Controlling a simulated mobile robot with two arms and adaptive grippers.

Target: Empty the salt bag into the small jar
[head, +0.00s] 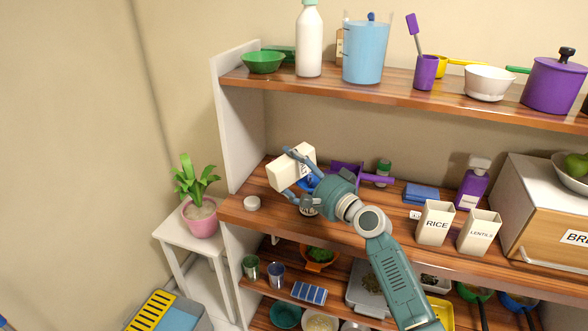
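A cream, box-shaped bag (287,172) is held in the air above the middle shelf, tilted with one end down to the left. It looks like the RICE and LENTILS bags, but I cannot read its label. My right gripper (297,175) has its fingers around the bag. What may be the small jar (309,210) stands on the shelf below my gripper, mostly hidden by it, so I cannot see its mouth or contents. A white round lid (252,203) lies on the shelf to the left. My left gripper is out of view.
A RICE bag (435,223) and a LENTILS bag (479,232) stand to the right on the shelf. A purple pan (347,172) and a blue cloth (421,193) lie behind my arm. The upper shelf (400,97) overhangs. A plant (199,200) stands left.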

